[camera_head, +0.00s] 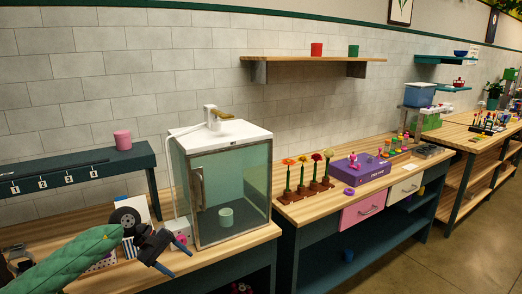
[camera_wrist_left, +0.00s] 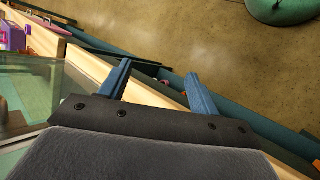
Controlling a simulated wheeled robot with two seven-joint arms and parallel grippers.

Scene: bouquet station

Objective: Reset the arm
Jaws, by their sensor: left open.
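My left gripper (camera_head: 176,259) is at the lower left of the head view, in front of the near counter and left of the glass-sided cabinet. Its two blue fingers are apart, with nothing visible between them. In the left wrist view the open gripper (camera_wrist_left: 158,70) points out past the wooden counter edge, with floor beyond. My right gripper is in neither view.
The glass cabinet (camera_head: 230,160) holds a pale green cup (camera_head: 226,217). Flowers (camera_head: 302,172) and a purple box (camera_head: 362,171) stand on the counter to the right. Floor (camera_head: 450,240) is clear at right.

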